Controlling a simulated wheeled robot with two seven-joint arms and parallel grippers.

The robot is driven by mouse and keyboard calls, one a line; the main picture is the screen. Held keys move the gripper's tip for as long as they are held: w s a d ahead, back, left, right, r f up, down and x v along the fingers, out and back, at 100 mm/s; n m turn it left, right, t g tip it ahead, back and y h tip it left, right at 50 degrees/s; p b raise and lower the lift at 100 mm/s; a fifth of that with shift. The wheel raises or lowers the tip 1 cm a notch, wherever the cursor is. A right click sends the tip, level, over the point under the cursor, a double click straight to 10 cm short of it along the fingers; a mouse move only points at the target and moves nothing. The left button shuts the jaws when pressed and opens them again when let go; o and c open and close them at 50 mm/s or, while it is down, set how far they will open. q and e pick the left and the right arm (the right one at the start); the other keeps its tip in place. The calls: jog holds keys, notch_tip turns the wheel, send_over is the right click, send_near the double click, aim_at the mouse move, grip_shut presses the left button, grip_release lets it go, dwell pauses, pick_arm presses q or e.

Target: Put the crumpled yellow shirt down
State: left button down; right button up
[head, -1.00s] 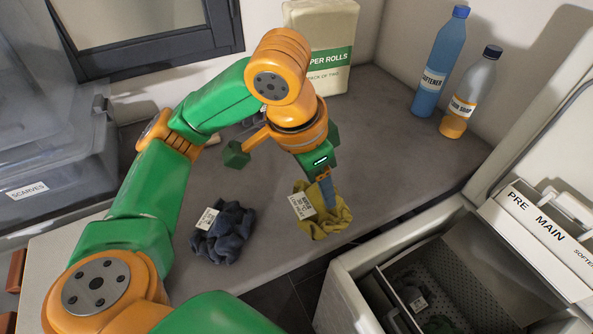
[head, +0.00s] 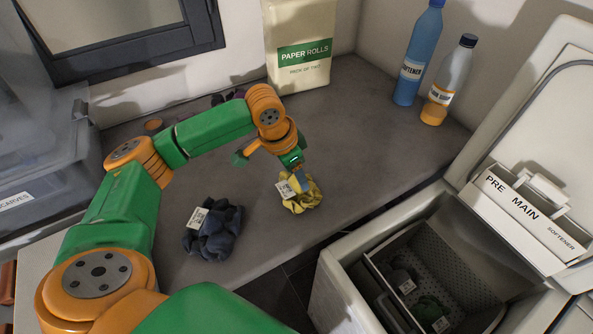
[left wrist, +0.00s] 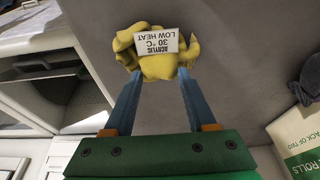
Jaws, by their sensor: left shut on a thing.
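The crumpled yellow shirt (head: 303,198) is at the counter's front edge area in the head view, with a white care label on it. In the left wrist view the yellow shirt (left wrist: 158,64) sits between the fingertips, its label reading acrylic, 30 °C, low heat. My left gripper (head: 299,180) reaches down to it from above and is shut on it; its blue fingers (left wrist: 155,85) also show in the left wrist view. I cannot tell whether the shirt touches the counter. My right gripper is in neither view.
A dark blue crumpled garment (head: 213,232) lies on the grey counter (head: 345,130) to the left. An open top-loading washer (head: 345,285) with dark garments inside stands at front right. Blue and orange-based bottles (head: 417,60) (head: 448,82) and a paper rolls pack (head: 300,50) stand behind.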

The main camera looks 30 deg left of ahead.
aim_at(285, 191)
pick_arm(q)
jog(key=shift+c, duration=1.1)
grip_release()
jog(key=v, duration=1.2)
jog(key=shift+r, duration=0.15)
